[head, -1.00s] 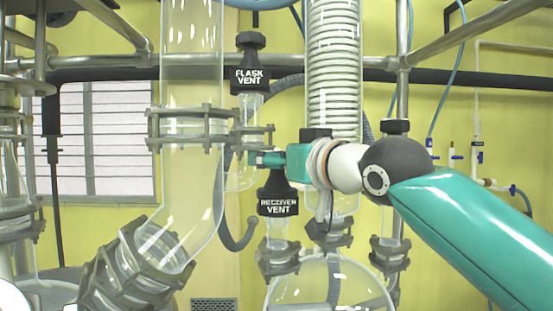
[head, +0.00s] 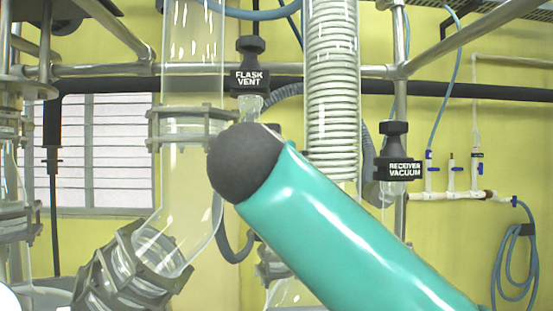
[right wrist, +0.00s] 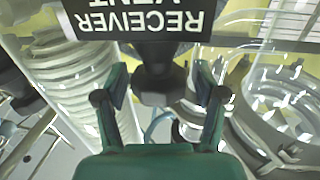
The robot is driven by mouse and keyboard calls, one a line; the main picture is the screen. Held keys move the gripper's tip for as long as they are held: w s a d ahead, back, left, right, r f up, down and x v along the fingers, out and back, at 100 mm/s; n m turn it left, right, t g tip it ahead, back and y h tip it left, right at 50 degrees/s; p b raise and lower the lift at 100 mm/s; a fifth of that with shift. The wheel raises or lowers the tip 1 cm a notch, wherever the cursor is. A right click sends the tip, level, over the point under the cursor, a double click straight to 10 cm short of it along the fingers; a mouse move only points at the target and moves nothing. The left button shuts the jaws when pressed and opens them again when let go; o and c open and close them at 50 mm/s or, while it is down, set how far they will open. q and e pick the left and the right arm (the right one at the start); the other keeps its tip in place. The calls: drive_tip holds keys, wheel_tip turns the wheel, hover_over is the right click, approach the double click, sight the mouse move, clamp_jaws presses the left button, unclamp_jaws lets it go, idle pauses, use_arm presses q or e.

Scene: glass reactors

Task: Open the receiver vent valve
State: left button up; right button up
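The receiver vent label (right wrist: 140,18) shows upside down at the top of the right wrist view. Below it is the dark valve stem and knob (right wrist: 155,85). My right gripper (right wrist: 161,82) is open, with one finger on each side of the knob and a visible gap on both sides. In the head view, my right arm's green link and dark joint cover the receiver vent valve and the gripper. My left gripper is in neither view.
The flask vent valve (head: 250,78) stands just above my arm's dark joint. The receiver vacuum valve (head: 398,160) is to the right. A glass column (head: 190,150) and a coil condenser (head: 333,80) stand close on either side.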

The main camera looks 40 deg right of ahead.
drive_tip(key=shift+c, duration=0.3)
drive_tip(key=c, duration=0.9)
drive_tip(key=shift+s+d+n+t+y+b, duration=0.2)
drive_tip(key=shift+n+t+y+b, duration=0.25)
drive_tip(key=shift+n+t+y, duration=0.65)
drive_tip(key=shift+y, duration=0.4)
drive_tip(key=shift+n+t+y, duration=0.4)
drive_tip(key=shift+n+y, duration=0.3)
drive_tip(key=shift+y, duration=0.2)
drive_tip(key=y, duration=0.1)
drive_tip(key=n+y+p, duration=0.1)
drive_tip(key=shift+r+n+t+y, duration=0.2)
drive_tip(key=shift+n+t+y, duration=0.1)
drive_tip(key=shift+t, duration=0.1)
drive_tip(key=shift+r+n+y+p, duration=0.1)
drive_tip(key=shift+n+y+p, duration=0.65)
drive_tip(key=shift+y, duration=0.15)
drive_tip(key=shift+w+a+f+n+t+y+p, duration=0.1)
drive_tip(key=shift+n+t+y+p, duration=0.05)
drive_tip(key=shift+n+y+p, duration=0.35)
drive_tip(key=shift+a+f+n+t+y+p, duration=0.15)
drive_tip(key=shift+y+p, duration=0.1)
drive_tip(key=shift+y, duration=0.35)
drive_tip(key=shift+d, duration=0.1)
